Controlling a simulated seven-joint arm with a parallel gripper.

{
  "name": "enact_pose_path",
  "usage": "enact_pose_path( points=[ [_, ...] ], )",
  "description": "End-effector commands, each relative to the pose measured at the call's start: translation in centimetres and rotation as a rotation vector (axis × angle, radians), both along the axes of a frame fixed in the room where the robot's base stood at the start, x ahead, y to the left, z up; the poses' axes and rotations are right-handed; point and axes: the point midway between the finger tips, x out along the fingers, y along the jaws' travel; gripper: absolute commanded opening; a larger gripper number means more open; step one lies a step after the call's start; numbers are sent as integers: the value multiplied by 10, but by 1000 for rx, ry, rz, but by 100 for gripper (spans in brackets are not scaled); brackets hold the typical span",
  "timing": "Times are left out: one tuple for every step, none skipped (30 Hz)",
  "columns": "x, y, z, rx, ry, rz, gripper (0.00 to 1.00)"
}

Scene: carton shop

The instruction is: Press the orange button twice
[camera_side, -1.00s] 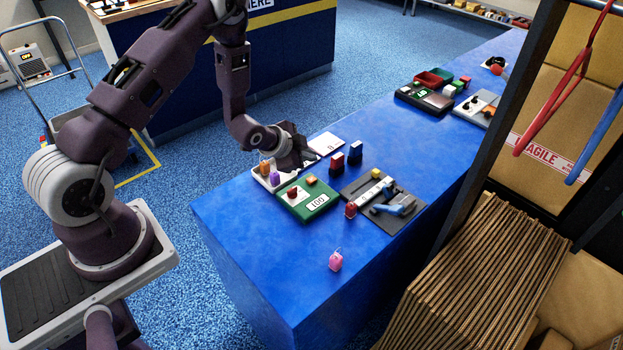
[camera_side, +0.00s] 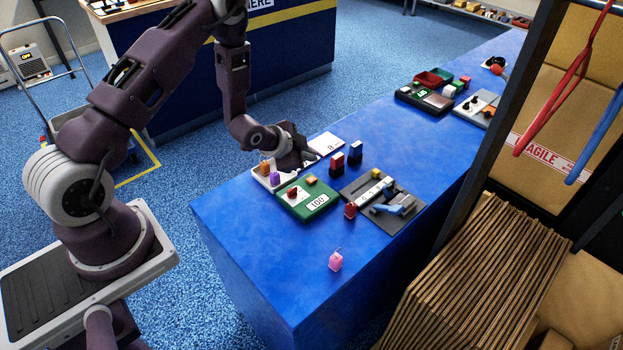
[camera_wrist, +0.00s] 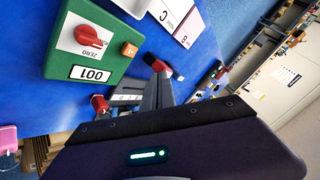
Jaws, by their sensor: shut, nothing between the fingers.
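The orange button (camera_side: 310,181) is a small block on top of a green box (camera_side: 318,208) on the blue table. The box also has a red knob (camera_side: 293,192) and a white number display. In the wrist view the orange button (camera_wrist: 129,49) shows uncovered beside the knob, with the display (camera_wrist: 90,74) reading a one and two zeros, picture turned. My gripper (camera_side: 314,161) is shut and empty, just behind the button in the side view. In the wrist view its fingers (camera_wrist: 159,78) point past the button's right side, apart from it. The exact height above the table is hard to tell.
A white base (camera_side: 263,178) with orange and purple pieces stands left of the green box. A white card (camera_side: 327,144), red and dark blue blocks (camera_side: 336,164), and a grey plate (camera_side: 400,217) with a blue lever are close by. The table's front is mostly clear around a pink tag (camera_side: 336,261).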

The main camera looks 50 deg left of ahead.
Motion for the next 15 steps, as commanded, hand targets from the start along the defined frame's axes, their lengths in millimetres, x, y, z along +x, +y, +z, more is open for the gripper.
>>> enact_pose_path(
  points=[
    [0, 0, 0, 0, 0, 0, 0],
    [0, 0, 0, 0, 0, 0, 0],
    [0, 0, 0, 0, 0, 0, 0],
    [0, 0, 0, 0, 0, 0, 0],
    [0, 0, 0, 0, 0, 0, 0],
    [0, 0, 0, 0, 0, 0, 0],
    [0, 0, 1, -1, 0, 1, 0],
    [0, 1, 3, -1, -1, 4, 0],
    [0, 2, 10, -4, -3, 9, 0],
    [0, 2, 16, -5, -3, 12, 0],
    [0, 2, 22, -5, -3, 13, 0],
    [0, 2, 29, -5, -3, 12, 0],
    [0, 2, 33, -4, -1, 9, 0],
    [0, 1, 36, -3, -2, 6, 0],
    [0, 1, 38, -1, -2, 3, 0]
  ],
)
